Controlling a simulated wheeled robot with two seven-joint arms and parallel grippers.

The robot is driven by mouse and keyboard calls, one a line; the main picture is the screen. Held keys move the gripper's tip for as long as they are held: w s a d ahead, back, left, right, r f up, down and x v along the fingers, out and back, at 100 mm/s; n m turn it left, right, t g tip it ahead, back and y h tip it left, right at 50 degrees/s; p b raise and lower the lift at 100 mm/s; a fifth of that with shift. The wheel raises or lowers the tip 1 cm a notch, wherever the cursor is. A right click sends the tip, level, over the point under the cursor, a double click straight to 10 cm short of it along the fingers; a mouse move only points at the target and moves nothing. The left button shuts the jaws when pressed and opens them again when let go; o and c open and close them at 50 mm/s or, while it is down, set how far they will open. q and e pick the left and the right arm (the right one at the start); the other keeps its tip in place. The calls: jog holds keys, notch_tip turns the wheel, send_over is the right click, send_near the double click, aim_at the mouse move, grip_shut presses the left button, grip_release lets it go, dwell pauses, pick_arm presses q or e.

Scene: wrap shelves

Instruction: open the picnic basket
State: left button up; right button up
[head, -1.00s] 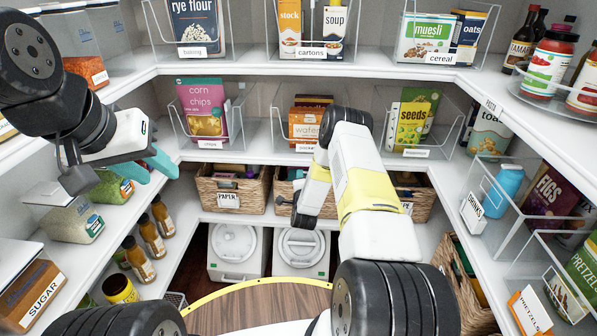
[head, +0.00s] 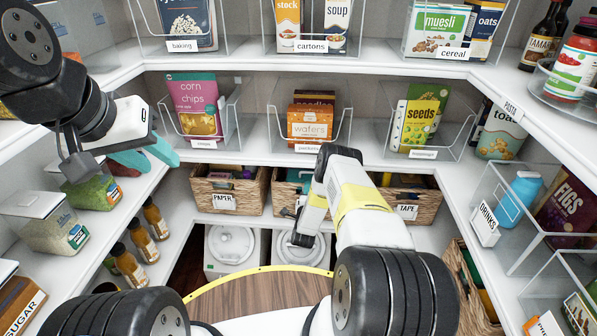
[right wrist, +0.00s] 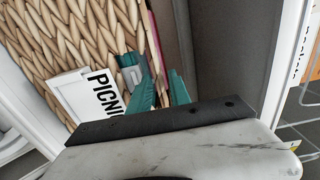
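The picnic basket is the middle woven basket (head: 283,193) under the middle shelf in the head view, partly hidden by my right arm. In the right wrist view its weave (right wrist: 75,35) and white PICNIC label (right wrist: 88,95) fill the upper left. My right gripper (right wrist: 158,88) has its two teal fingers apart at the basket's rim, one over the woven front and one towards the inner side. I cannot tell whether they touch the wall.
A PAPER basket (head: 230,190) stands left of it and a TAPE basket (head: 425,208) right. White lidded bins (head: 232,250) stand below. Clear bins with corn chips (head: 198,105) and wafers (head: 310,122) sit above. Bottles (head: 140,240) and jars line the left shelves.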

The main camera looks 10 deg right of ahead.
jog(key=shift+x, duration=1)
grip_shut()
dwell(0.7)
